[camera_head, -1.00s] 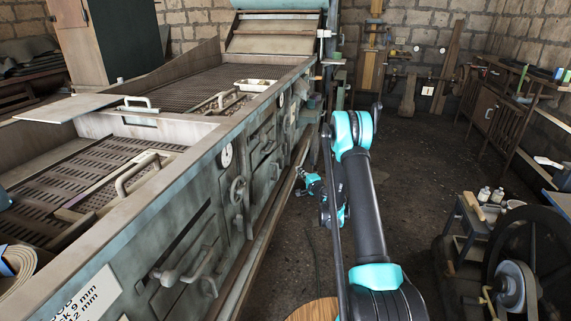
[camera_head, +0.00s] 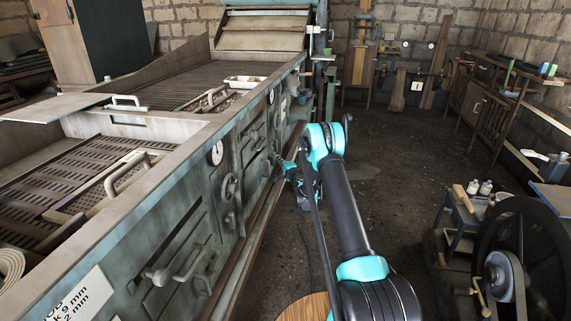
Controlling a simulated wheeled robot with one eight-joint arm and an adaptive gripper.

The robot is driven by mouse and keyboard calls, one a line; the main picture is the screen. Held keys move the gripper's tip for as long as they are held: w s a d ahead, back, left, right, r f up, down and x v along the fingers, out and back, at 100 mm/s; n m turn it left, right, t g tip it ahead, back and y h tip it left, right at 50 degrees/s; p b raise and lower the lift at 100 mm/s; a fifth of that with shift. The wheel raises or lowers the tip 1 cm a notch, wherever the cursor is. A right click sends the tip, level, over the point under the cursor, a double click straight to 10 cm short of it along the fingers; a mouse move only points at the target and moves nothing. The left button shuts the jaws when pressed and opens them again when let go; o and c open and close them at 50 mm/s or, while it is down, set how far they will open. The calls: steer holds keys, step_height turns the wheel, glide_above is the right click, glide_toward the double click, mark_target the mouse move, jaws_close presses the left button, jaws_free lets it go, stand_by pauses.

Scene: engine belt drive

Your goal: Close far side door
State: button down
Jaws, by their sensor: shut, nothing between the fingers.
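A long grey-green metal machine (camera_head: 245,93) runs along the left, with several doors and fittings on its side wall. The near side door (camera_head: 183,250) has a bar handle and looks flush with the wall. The far side door (camera_head: 254,143) is farther along, past the round gauge and the handwheel. It is small in view, and I cannot tell whether it stands ajar. My gripper (camera_head: 281,162) is low beside the wall near that far part, shut and empty. My arm partly hides it, and I cannot tell whether it touches the door.
A handwheel (camera_head: 229,187) and a gauge (camera_head: 216,153) stick out from the wall. A low rail runs along the machine's foot. A black flywheel (camera_head: 522,270) and a small bench with bottles stand at right. The dark floor (camera_head: 390,160) between is clear.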

steer(key=shift+w+a, duration=0.3)
steer(key=shift+a, duration=0.3)
steer(key=shift+a, duration=0.1)
steer(key=shift+w+a, duration=0.45)
steer(key=shift+a, duration=0.45)
steer(key=shift+w+a, duration=0.45)
steer(key=shift+a, duration=0.4)
